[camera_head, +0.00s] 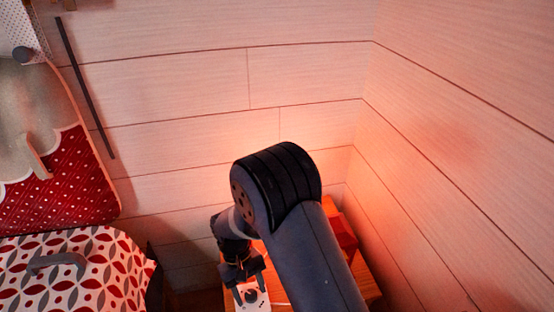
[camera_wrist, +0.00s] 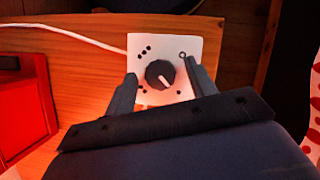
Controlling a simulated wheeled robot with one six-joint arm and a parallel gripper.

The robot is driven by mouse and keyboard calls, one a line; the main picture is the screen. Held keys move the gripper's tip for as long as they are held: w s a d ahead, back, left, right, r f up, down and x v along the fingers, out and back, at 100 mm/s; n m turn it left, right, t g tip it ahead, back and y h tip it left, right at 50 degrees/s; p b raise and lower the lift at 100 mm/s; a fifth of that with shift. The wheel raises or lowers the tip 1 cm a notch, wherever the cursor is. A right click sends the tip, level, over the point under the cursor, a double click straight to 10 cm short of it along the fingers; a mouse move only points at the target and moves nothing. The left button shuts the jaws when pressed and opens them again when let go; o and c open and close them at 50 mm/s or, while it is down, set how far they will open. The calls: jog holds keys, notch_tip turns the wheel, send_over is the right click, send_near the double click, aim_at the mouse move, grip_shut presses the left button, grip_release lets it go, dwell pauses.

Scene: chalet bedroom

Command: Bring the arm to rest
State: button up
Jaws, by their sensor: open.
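My gripper (camera_wrist: 161,72) is open in the wrist view. Its two fingers stand on either side of a dark round knob (camera_wrist: 158,73) with a white pointer mark. The knob sits on a small white box (camera_wrist: 139,45) with black dots, on a wooden surface. I cannot tell whether the fingers touch the knob. In the head view, my gripper (camera_head: 248,282) points down at the white box (camera_head: 262,306) near the bottom edge, and my arm hides part of the wooden stand.
A red object (camera_head: 343,236) stands on the wooden stand (camera_head: 366,283); it also shows in the wrist view (camera_wrist: 22,105). A white cable (camera_wrist: 75,33) runs from the box. Plank walls (camera_head: 440,120) close in behind and right. A patterned bed (camera_head: 75,265) lies left.

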jog(key=m+y, duration=0.1)
jog(key=m, duration=0.2)
jog(key=m+y+b, duration=0.1)
jog(key=m, duration=0.2)
jog(key=shift+w+d+f+m+g+y, duration=0.1)
jog(key=shift+d+m+g+y, duration=0.1)
jog(key=shift+m+g+y, duration=0.1)
jog(key=m+y+b, duration=0.1)
jog(key=m, duration=0.2)
jog(key=shift+d+m, duration=0.1)
jog(key=shift+m, duration=0.3)
jog(key=shift+r+y, duration=0.2)
jog(key=shift+y, duration=0.1)
